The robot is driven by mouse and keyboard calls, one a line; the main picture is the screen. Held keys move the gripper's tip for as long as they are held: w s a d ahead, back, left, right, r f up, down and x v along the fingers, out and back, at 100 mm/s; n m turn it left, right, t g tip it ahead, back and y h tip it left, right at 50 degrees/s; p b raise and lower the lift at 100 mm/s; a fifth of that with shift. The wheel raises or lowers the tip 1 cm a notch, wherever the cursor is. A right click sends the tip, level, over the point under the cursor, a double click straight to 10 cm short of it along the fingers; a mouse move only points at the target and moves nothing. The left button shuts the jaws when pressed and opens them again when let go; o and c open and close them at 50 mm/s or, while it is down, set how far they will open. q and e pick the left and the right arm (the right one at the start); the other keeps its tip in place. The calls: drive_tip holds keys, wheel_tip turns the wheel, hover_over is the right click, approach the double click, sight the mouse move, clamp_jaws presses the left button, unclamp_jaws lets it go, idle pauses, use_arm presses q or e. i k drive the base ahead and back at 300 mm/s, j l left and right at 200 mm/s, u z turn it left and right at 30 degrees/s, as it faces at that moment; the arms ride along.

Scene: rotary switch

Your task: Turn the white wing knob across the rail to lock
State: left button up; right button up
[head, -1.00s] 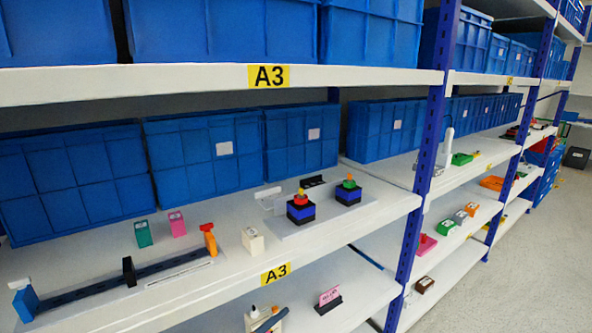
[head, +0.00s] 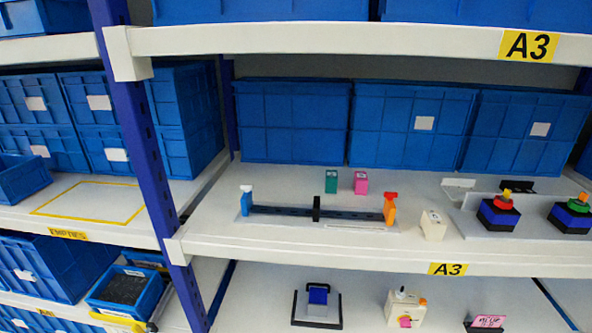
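The white wing knob (head: 246,188) sits on top of a blue end block (head: 246,204) at the left end of a dark rail (head: 285,211). The knob is small in the head view, and I cannot tell its exact angle to the rail. An orange end block (head: 390,211) with a red knob (head: 391,195) stands at the rail's right end. A black upright piece (head: 316,209) stands on the rail near its middle. Neither of my grippers is in view.
Behind the rail stand a green block (head: 331,182) and a pink block (head: 361,183), then blue bins (head: 293,122). A white block (head: 434,225) stands to its right. A blue shelf post (head: 146,150) rises to the left. The shelf's front edge (head: 340,255) is clear.

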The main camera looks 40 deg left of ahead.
sight(247, 187)
drive_tip(key=u, duration=1.45)
